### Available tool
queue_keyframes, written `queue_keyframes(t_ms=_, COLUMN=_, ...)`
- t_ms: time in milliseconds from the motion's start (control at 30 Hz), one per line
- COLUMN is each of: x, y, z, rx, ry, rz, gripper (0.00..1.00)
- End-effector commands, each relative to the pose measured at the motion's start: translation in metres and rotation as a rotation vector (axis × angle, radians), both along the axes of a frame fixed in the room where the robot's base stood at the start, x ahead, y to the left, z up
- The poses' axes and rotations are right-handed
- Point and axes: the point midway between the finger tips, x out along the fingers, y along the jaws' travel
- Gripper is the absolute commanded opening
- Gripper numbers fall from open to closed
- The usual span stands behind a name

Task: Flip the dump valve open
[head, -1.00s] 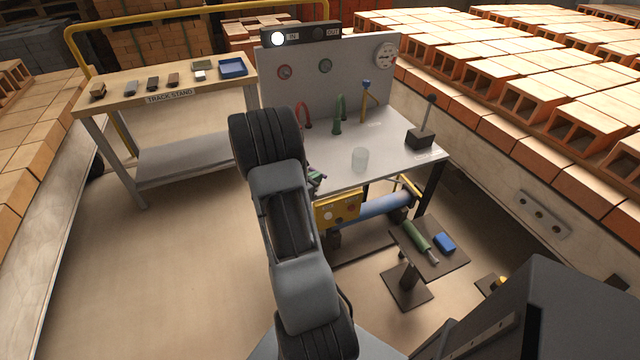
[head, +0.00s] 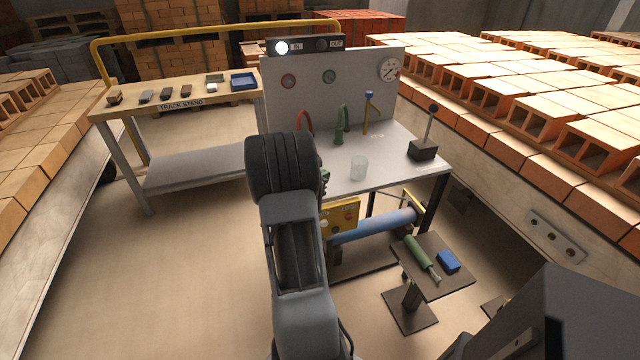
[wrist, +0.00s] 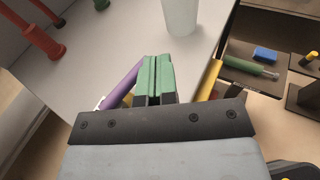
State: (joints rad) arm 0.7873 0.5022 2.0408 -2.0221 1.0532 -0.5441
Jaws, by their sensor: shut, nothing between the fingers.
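No part is plainly labelled as the dump valve. A yellow pipe with a blue top (head: 368,112) stands at the back of the grey worktable (head: 398,165), and a black box with an upright lever (head: 424,149) stands at its right corner. In the wrist view my gripper (wrist: 157,72) has its green fingers together, with nothing between them, beside the table's front edge. A purple bar (wrist: 124,84) slants just left of the fingers; contact is unclear. A yellow part (wrist: 208,82) shows to their right.
Below are a yellow panel (head: 341,214), a blue cylinder (head: 375,226) and a low stand (head: 433,282) with green and blue items. Floor at left is clear.

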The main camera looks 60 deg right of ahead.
Motion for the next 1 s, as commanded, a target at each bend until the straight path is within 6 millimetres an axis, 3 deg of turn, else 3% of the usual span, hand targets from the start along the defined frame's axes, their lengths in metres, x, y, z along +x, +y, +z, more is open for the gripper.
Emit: queue_keyframes(t_ms=1000, x=0.004, y=-0.0075, z=0.0005, rx=0.0, ry=-0.001, rz=0.004, gripper=0.0)
